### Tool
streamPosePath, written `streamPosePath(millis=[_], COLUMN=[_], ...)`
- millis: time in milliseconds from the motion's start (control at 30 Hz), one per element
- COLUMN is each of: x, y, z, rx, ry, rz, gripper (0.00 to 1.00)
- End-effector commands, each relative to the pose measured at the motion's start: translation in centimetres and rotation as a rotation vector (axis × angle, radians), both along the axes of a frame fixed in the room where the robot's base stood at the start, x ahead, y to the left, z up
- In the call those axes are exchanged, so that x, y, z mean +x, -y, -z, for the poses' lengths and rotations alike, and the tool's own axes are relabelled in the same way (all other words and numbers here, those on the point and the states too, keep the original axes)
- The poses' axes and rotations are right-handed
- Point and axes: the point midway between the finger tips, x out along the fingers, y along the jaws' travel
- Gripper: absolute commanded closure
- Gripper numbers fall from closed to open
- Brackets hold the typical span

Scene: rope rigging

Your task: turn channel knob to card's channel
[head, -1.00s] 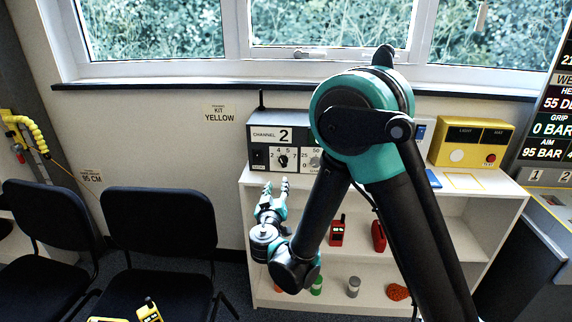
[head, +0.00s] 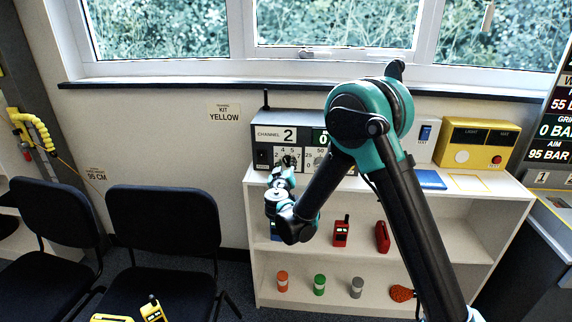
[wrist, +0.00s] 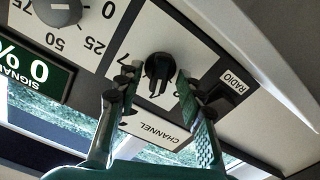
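The radio box (head: 262,131) stands on the left end of the white shelf top, and its channel display (head: 288,135) reads 2. The black channel knob (wrist: 160,66) has a dial with 4, 5 and 7 readable in the head view. My gripper (wrist: 158,84) is open, with one finger on each side of the knob and a gap visible around it. In the head view my gripper (head: 284,168) reaches up before the knob and partly covers the dial. A wall card (head: 224,112) reads KIT YELLOW; no channel number is legible on any card.
A grey signal knob (wrist: 58,10) and a green 0 % signal display (wrist: 35,70) sit beside the channel dial. A yellow box (head: 474,144) and a blue pad (head: 429,179) are farther right on the shelf. Chairs (head: 163,222) stand at left.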

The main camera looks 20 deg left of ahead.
Motion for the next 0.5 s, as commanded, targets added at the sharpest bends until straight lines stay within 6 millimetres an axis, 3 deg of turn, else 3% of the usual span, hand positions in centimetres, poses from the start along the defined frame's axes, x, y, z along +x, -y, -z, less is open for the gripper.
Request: streamPosePath(millis=[267, 500], x=[0.10, 0.10], y=[-0.01, 0.00], z=[-0.01, 0.00], rx=[0.000, 0.000], ry=[0.000, 0.000], rz=[0.000, 0.001], gripper=[0.63, 0.93])
